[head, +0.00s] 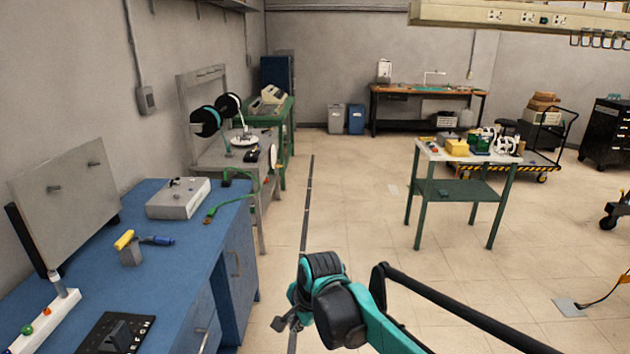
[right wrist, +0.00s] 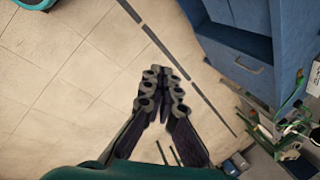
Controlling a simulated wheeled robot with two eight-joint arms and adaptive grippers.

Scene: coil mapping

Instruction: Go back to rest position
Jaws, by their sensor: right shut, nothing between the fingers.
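My right gripper (head: 281,323) hangs over the open floor at the bottom middle of the head view, to the right of the blue workbench and apart from it. In the right wrist view its dark fingers (right wrist: 163,80) are together with nothing between them, pointing over the tiled floor (right wrist: 95,75). Its teal and black arm comes in from the lower right of the head view. My left gripper is not in view.
The blue workbench (head: 160,222) stands at the left, with a grey box (head: 178,198) on it. Its blue cabinet side (right wrist: 232,50) shows in the right wrist view. A green-legged table (head: 470,189) stands ahead at the right. The floor between is clear.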

